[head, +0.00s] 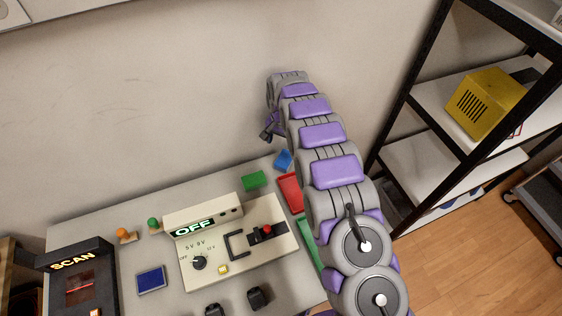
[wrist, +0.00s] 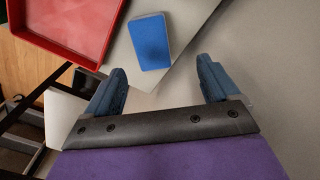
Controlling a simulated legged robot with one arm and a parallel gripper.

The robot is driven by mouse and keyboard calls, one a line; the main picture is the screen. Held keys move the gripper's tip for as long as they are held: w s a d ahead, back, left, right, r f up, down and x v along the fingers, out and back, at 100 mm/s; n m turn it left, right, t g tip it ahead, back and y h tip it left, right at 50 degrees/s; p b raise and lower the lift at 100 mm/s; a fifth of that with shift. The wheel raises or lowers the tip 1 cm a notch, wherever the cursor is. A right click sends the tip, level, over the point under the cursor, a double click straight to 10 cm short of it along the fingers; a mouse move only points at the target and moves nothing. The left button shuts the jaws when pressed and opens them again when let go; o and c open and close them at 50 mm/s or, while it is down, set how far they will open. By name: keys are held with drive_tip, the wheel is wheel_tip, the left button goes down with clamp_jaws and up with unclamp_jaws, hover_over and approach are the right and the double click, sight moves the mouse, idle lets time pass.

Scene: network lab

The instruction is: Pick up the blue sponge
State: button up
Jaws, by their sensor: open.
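The blue sponge (head: 283,159) lies near the back right corner of the table, beside my arm in the head view. In the wrist view the blue sponge (wrist: 151,42) is a flat blue block on the grey tabletop, ahead of my fingers. My gripper (wrist: 160,88) is open and empty, with its two dark blue fingers spread apart. The sponge is beyond the fingertips and not between them. In the head view my gripper (head: 268,130) is partly hidden behind my arm, above the back edge of the table.
A green block (head: 254,180) lies left of the sponge. A red tray (head: 290,192) is in front of it and also shows in the wrist view (wrist: 67,49). A panel reading OFF (head: 240,242) fills the middle table. A shelf (head: 420,115) stands right; a wall is behind.

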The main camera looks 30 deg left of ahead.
sight(285, 158)
drive_tip(key=d+f, duration=0.2)
drive_tip(key=f, duration=0.1)
drive_tip(key=shift+d+f+b, duration=0.15)
drive_tip(key=shift+f+b, duration=0.15)
drive_tip(key=shift+b, duration=0.1)
drive_tip(key=shift+d+f, duration=0.1)
drive_tip(key=shift+d, duration=0.2)
drive_tip(key=shift+f, duration=0.1)
drive_tip(key=f, duration=0.2)
drive_tip(key=a+f+b, duration=0.1)
drive_tip(key=a+f, duration=0.1)
drive_tip(key=f, duration=0.1)
drive_tip(key=shift+s+a+f+b, duration=0.2)
drive_tip(key=shift+f+b, duration=0.1)
drive_tip(key=shift+b, duration=0.1)
drive_tip(key=shift+w+d+r, duration=0.1)
drive_tip(key=shift+d+r, duration=0.05)
drive_tip(key=shift+d, duration=0.45)
drive_tip(key=shift+d+r, duration=0.2)
drive_tip(key=shift+d, duration=0.1)
drive_tip(key=shift+c, duration=1.3)
drive_tip(key=shift+a+f, duration=0.2)
drive_tip(key=shift+a, duration=0.45)
drive_tip(key=c, duration=0.6)
drive_tip(key=shift+d, duration=0.15)
drive_tip(key=shift+c, duration=1.3)
drive_tip(key=shift+d, duration=0.15)
